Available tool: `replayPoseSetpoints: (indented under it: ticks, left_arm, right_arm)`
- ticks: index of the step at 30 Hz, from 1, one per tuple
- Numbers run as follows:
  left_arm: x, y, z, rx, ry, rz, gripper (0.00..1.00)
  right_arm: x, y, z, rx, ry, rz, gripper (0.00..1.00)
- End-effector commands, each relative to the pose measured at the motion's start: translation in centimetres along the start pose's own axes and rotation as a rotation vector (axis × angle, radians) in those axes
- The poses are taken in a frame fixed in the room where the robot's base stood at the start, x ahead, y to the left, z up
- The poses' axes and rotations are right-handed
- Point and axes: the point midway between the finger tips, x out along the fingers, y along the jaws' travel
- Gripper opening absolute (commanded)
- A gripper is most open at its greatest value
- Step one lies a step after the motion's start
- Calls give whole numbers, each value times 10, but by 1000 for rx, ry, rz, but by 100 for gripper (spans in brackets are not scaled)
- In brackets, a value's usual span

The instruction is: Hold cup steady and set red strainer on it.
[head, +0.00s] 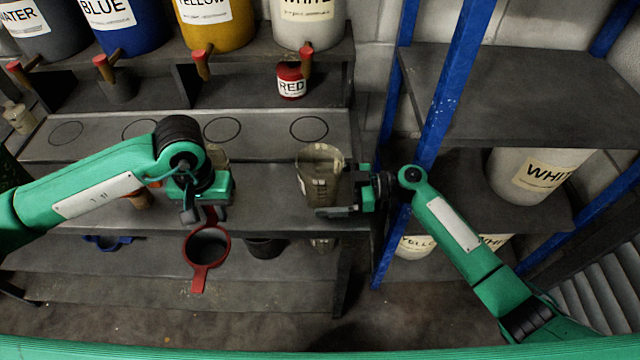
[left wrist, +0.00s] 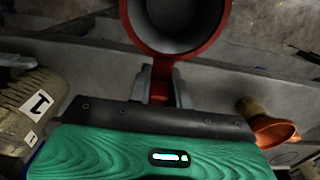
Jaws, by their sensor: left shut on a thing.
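The red strainer (head: 229,247) has a round red rim, a dark bowl and a red handle. My left gripper (head: 205,212) is shut on its handle and holds it out in front of the shelf, left of the cup. In the left wrist view the strainer (left wrist: 214,42) is at the top, its handle between my fingers (left wrist: 161,92). The clear, brownish cup (head: 318,175) is upright at the shelf's right end, with nothing on its rim. My right gripper (head: 343,190) is at the cup's right side, one finger across its front; its grip is unclear.
Large paint containers, including a yellow one (head: 215,25), stand on the upper rack, with a small red can (head: 291,82) below. A blue rack post (head: 450,90) rises just right of the cup.

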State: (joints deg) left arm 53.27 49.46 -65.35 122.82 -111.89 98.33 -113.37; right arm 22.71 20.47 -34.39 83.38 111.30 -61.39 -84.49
Motion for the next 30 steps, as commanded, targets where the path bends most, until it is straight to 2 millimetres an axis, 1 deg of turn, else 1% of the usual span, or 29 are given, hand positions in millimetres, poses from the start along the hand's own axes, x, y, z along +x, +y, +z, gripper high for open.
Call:
replayPoseSetpoints:
  ticks: [1,4,12,13,18,23,25,28,30]
  left_arm:
    - [4,0,0,0,1,0,0]
    - [5,0,0,0,1,0,0]
    - [5,0,0,0,1,0,0]
    - [5,0,0,0,1,0,0]
    - [5,0,0,0,1,0,0]
    - [4,1,-1,0,1,1,0]
    - [3,4,-5,-1,1,2,0]
    - [-3,14,-20,-2,1,9,0]
    - [-10,26,-36,-4,0,15,0]
  right_arm:
    - [3,0,1,-1,1,0,100]
    - [6,0,0,-1,1,1,100]
    - [7,0,-1,-1,0,1,100]
    - [7,0,-1,-1,0,1,98]
    - [7,0,-1,0,0,1,66]
    - [7,0,-1,0,0,1,66]
    - [7,0,-1,0,0,1,66]
    - [7,0,-1,0,0,1,66]
    - [7,0,-1,0,0,1,66]
